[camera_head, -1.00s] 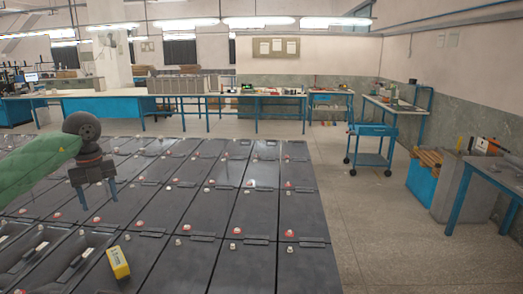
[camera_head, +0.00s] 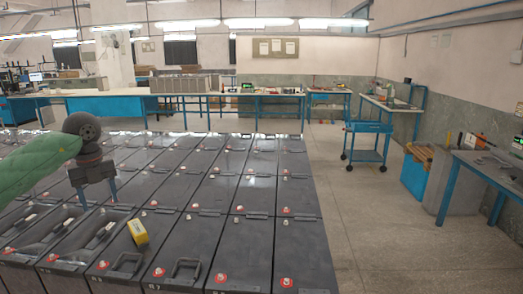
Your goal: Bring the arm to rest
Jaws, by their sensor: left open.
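My left arm, in a green sleeve, comes in from the left in the head view. My left gripper (camera_head: 97,193) hangs at its end, fingers pointing down and apart, with nothing between them. It is above the rows of dark grey batteries (camera_head: 245,232). A yellow block-like object (camera_head: 138,232) lies on the battery tops, to the right of and below the gripper in the picture, apart from it. My right gripper is not in view.
The battery rows fill the lower left, with red and white terminals and handles on top. A blue cart (camera_head: 370,128) stands at the right behind them. A grey-topped table (camera_head: 490,172) is at the right edge. The floor (camera_head: 375,225) between is clear.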

